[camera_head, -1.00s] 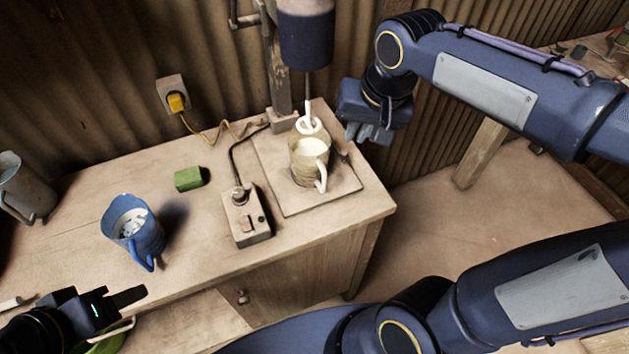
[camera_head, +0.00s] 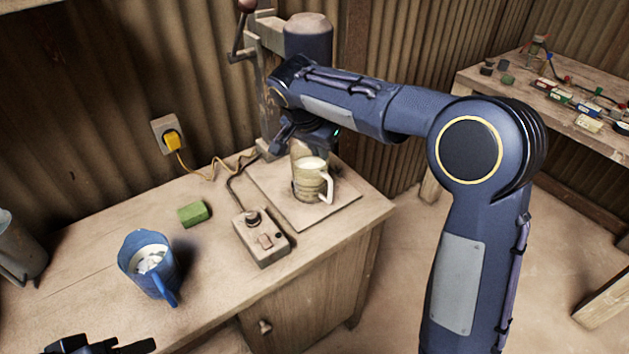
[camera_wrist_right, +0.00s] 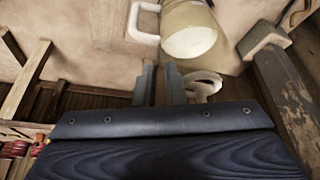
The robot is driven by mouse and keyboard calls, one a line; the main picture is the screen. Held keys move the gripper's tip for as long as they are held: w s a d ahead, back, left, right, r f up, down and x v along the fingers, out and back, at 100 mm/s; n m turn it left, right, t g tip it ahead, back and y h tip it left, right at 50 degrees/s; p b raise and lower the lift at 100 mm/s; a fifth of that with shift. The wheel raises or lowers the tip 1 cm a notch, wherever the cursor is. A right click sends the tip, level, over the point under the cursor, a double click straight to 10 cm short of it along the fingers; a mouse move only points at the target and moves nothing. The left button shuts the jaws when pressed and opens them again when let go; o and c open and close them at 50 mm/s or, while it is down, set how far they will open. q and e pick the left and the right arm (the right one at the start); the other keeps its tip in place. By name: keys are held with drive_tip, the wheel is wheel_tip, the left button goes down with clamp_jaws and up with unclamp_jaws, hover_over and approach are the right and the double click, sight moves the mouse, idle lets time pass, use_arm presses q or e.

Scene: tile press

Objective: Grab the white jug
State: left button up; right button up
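The white jug (camera_head: 309,181), whitish and see-through with a white handle and pale contents, stands upright on the board under the press. In the right wrist view the jug (camera_wrist_right: 190,32) is just beyond my fingers, its handle to the left. My right gripper (camera_wrist_right: 160,68) has its fingers apart, with a narrow empty gap between them.
A white ring-shaped part (camera_wrist_right: 203,84) is beside my right fingers. The blue jug (camera_head: 148,262), green block (camera_head: 194,214) and switch box (camera_head: 261,239) are on the table. A grey jug (camera_head: 18,250) is at the left edge. Bare tabletop lies between the blue jug and switch box.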

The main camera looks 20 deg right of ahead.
sight(315, 179)
drive_tip(key=p+x, duration=0.1)
drive_tip(key=x, duration=0.4)
drive_tip(key=shift+w+d+f, duration=0.1)
drive_tip(key=shift+d+f, duration=0.15)
drive_tip(key=shift+f, duration=0.1)
clamp_jaws()
idle(1.0)
drive_tip(key=shift+r, duration=0.15)
